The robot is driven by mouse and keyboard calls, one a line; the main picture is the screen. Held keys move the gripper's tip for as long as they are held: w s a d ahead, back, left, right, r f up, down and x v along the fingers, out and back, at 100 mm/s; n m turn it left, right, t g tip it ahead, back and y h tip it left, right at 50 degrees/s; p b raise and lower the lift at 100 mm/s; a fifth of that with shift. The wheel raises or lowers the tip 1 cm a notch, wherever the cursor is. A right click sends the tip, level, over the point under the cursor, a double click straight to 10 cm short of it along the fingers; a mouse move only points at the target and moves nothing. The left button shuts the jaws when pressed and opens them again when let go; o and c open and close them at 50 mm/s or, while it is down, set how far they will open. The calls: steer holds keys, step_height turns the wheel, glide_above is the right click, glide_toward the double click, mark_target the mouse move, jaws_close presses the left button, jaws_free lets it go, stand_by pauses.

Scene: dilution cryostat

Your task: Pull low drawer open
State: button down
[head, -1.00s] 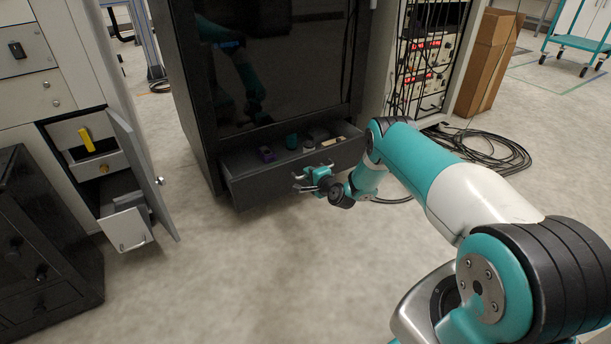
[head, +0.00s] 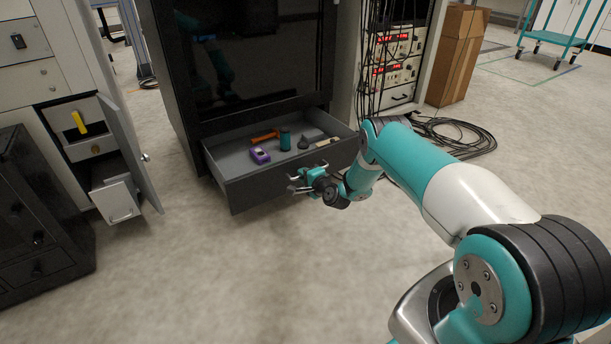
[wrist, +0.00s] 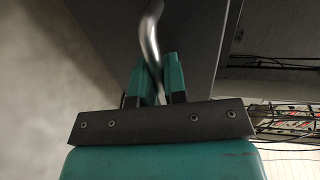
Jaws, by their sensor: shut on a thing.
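The low drawer (head: 283,178) sits at the bottom of the dark cabinet and is pulled well out, with its inside in view. In it lie a purple object (head: 260,156), a teal cylinder (head: 285,139), an orange tool (head: 264,136), a small dark piece (head: 303,142) and a pale bar (head: 327,142). My gripper (head: 300,184) is at the drawer's front face. In the wrist view its teal fingers (wrist: 160,80) are shut on a curved metal handle (wrist: 150,42). The drawer's front panel (wrist: 190,45) shows behind the handle.
The dark cabinet (head: 245,62) stands above the drawer. At left is a white cabinet with an open door (head: 132,155) and a pulled-out white drawer (head: 118,198). Cables (head: 455,138) lie on the floor at right. The floor (head: 230,270) before the drawer is clear.

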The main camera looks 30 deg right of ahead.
steer(key=c, duration=1.3)
jaws_free()
steer(key=shift+d, duration=0.3)
steer(key=shift+o, duration=0.5)
steer(key=shift+a, duration=0.2)
steer(key=p+v, duration=1.1)
steer(key=v, duration=0.6)
steer(key=shift+s, duration=0.2)
